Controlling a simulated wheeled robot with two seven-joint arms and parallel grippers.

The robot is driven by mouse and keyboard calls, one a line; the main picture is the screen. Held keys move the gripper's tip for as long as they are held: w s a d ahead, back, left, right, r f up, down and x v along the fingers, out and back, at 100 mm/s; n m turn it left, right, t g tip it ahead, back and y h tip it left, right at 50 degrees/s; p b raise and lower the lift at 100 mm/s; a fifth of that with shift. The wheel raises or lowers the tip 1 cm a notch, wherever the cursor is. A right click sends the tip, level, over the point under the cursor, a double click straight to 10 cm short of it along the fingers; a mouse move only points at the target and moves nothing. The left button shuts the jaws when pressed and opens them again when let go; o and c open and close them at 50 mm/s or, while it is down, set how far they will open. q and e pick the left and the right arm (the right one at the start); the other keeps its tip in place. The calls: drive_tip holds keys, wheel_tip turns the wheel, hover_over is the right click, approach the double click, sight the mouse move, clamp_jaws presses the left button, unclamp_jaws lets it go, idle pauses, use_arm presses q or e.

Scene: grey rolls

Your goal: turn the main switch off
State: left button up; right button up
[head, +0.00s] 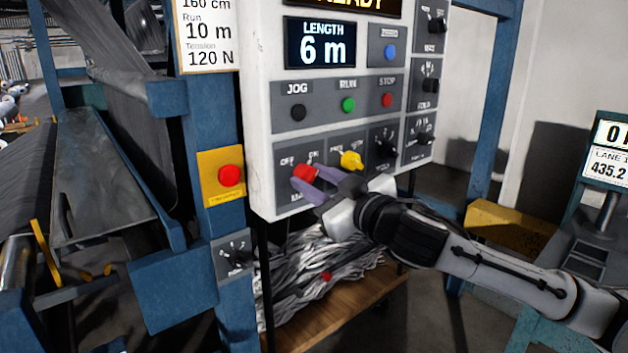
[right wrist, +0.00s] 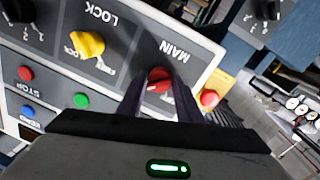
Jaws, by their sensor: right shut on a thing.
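The main switch is a red knob (head: 305,172) at the lower left of the white control panel, under OFF and ON labels. In the right wrist view the red knob (right wrist: 159,76) sits beside the word MAIN, which appears upside down. My right gripper (head: 312,181) is shut on this knob, with one purple finger on each side of it. In the right wrist view the fingers (right wrist: 158,97) also flank the knob. They partly cover it, so I cannot tell which label it points to. My left gripper is not in view.
A yellow lock knob (head: 351,160) is just right of the red knob. Black, green and red push buttons (head: 348,105) are above. A red emergency button (head: 230,175) on a yellow plate is at the left. A wooden shelf (head: 335,318) with grey strips lies below.

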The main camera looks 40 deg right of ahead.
drive_tip(key=shift+a, duration=0.1)
drive_tip(key=n, duration=0.5)
drive_tip(key=shift+f, duration=0.15)
drive_tip(key=n, duration=0.4)
drive_tip(key=shift+n+t+p, duration=0.3)
drive_tip(key=shift+n+p, duration=0.1)
drive_tip(key=shift+f+n+y+p, duration=0.1)
drive_tip(key=shift+n+y+p, duration=0.25)
drive_tip(key=shift+n, duration=1.9)
drive_tip(key=shift+f+n+y+p, duration=0.15)
drive_tip(key=shift+n+y, duration=0.3)
drive_tip(key=shift+n, duration=1.8)
drive_tip(key=o, duration=0.9)
drive_tip(key=shift+o, duration=0.5)
drive_tip(key=shift+d+r, duration=0.15)
drive_tip(key=shift+d, duration=0.05)
